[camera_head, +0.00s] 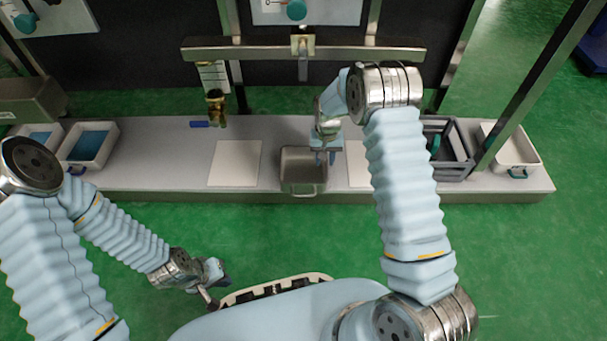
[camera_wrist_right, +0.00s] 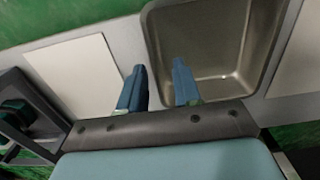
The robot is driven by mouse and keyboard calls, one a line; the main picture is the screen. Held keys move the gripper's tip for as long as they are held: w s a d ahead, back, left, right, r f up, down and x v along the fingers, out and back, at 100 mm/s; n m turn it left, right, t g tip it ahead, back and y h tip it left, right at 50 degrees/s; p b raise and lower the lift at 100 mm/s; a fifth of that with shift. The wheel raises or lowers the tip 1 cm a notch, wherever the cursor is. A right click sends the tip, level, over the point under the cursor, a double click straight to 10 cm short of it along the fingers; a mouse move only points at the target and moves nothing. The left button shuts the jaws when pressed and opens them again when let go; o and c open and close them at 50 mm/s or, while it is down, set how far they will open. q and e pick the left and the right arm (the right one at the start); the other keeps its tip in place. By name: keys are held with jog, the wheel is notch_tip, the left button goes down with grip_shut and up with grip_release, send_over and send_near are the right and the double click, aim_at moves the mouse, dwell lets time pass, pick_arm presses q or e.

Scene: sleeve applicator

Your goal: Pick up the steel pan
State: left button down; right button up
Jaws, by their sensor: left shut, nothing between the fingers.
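In the right wrist view the pan (camera_wrist_right: 215,40) fills the upper right. My right gripper (camera_head: 325,157) is low at the pan's right side. In the right wrist view its blue fingers (camera_wrist_right: 158,85) are apart, one over the inside of the pan and one outside its wall. Contact with the wall cannot be told. My left gripper (camera_head: 214,294) is shut and empty, low in front of the bench, far from the pan.
White flat plates lie left (camera_head: 235,163) and right (camera_head: 357,165) of the pan. A grey crate (camera_head: 455,165) and a white tray (camera_head: 520,165) stand at the right. White trays with blue contents (camera_head: 90,145) stand at the left. A steel post (camera_head: 535,85) rises at the right.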

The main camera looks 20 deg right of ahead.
jog(key=f, duration=0.1)
jog(key=f+b, duration=0.1)
jog(key=f, duration=0.1)
jog(key=d+f, duration=0.1)
jog(key=f, duration=0.1)
jog(key=shift+w, duration=0.25)
grip_shut()
